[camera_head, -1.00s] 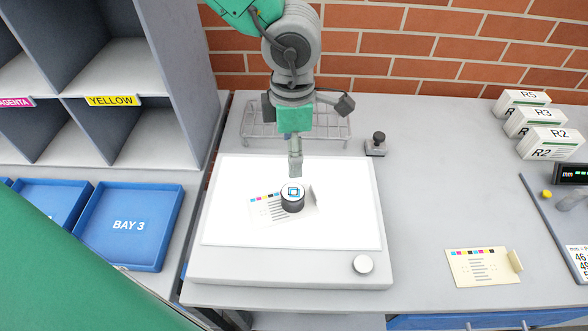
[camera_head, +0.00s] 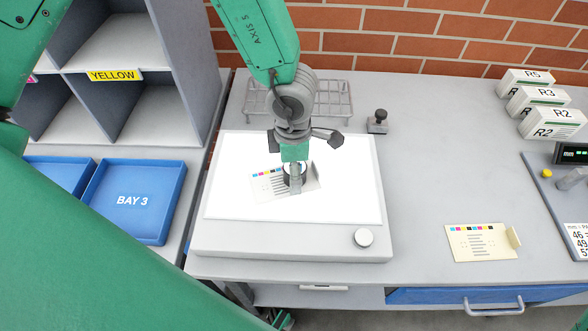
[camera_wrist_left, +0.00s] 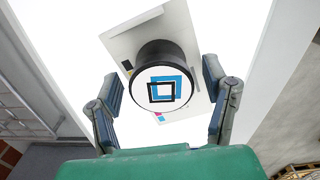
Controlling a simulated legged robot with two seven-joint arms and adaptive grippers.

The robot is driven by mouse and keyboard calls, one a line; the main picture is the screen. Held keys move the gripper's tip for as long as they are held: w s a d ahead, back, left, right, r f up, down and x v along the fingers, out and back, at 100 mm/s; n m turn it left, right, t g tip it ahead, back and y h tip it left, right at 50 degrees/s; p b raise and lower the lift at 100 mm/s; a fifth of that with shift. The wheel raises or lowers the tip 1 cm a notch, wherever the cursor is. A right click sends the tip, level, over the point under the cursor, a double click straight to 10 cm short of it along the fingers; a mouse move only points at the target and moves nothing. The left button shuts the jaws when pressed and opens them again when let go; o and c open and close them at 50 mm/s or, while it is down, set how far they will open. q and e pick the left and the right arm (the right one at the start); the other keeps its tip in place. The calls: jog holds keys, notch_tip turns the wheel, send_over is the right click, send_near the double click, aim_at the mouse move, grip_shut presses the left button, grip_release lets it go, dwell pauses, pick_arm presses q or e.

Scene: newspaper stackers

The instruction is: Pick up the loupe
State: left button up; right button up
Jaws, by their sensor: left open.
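The loupe (camera_head: 287,180) is a short dark cylinder standing on a printed card (camera_head: 267,184) on the lit white panel. In the head view my left gripper hangs over it and hides most of it. In the left wrist view the loupe (camera_wrist_left: 163,88) shows its white top with a blue and black square mark. My left gripper (camera_head: 296,183) is open. In the wrist view its fingers stand apart on either side of the loupe, with visible gaps; it does not hold it. My right gripper is not in view.
The light table (camera_head: 290,240) has a round knob (camera_head: 363,237) at its front right. A wire rack (camera_head: 335,102) and a small dark-knobbed stamp-like object (camera_head: 378,122) stand behind it. Another card (camera_head: 482,242) lies right. A blue BAY 3 tray (camera_head: 137,203) is left.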

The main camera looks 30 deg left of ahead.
pick_arm(q)
jog(key=shift+w+d+f, duration=0.1)
jog(key=shift+d+f, duration=0.05)
jog(key=shift+f, duration=0.05)
jog(key=shift+d, duration=0.15)
jog(key=shift+r, duration=0.1)
jog(key=c, duration=1.2)
jog(key=shift+a, duration=0.35)
jog(key=shift+c, duration=1.1)
